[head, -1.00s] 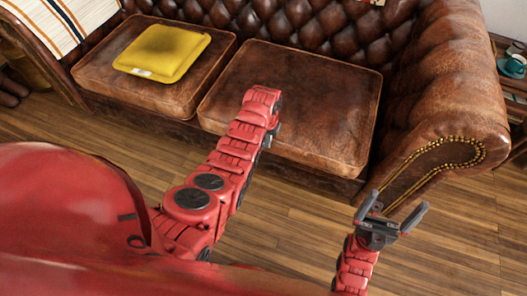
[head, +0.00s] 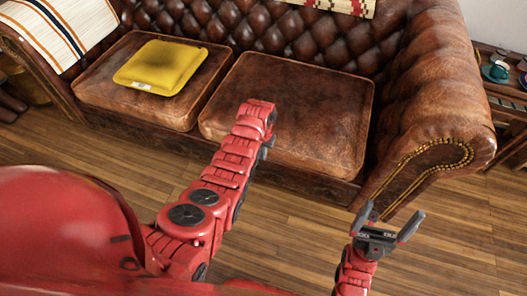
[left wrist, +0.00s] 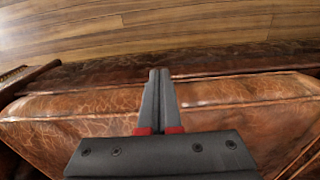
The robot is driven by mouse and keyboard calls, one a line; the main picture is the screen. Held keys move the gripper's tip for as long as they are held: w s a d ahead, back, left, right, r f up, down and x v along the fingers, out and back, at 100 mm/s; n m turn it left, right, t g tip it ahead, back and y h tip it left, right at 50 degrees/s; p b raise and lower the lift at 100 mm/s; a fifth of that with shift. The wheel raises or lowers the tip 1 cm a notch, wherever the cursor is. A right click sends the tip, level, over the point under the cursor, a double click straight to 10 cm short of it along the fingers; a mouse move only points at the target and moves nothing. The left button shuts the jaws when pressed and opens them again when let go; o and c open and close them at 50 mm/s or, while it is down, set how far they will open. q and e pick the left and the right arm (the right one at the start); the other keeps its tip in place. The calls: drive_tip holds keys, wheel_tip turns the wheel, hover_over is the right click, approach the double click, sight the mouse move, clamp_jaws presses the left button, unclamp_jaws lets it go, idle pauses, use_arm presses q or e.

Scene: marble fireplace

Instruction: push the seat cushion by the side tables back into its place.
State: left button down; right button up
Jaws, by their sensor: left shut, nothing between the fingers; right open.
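The brown leather seat cushion (head: 305,105) on the right half of the sofa (head: 435,100) lies nearest the side table (head: 510,88). Its front edge reaches toward the sofa's front rail. My left gripper (head: 264,150) is at the cushion's front, mostly hidden behind my wrist in the head view. In the left wrist view my left gripper (left wrist: 159,73) is shut and empty, its fingers over the cushion's edge (left wrist: 230,90); contact is unclear. My right gripper (head: 388,225) is open and empty above the floor, in front of the right armrest.
A second seat cushion (head: 115,95) at left carries a yellow pillow (head: 160,66). A striped throw (head: 65,28) hangs over the left arm. A teal cup (head: 496,71) stands on the side table. Wooden floor (head: 290,225) is clear before the sofa.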

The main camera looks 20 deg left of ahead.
use_arm(q)
wheel_tip(320, 180, up, 8)
drive_tip(key=p, duration=0.1)
drive_tip(key=shift+w+r, duration=0.15)
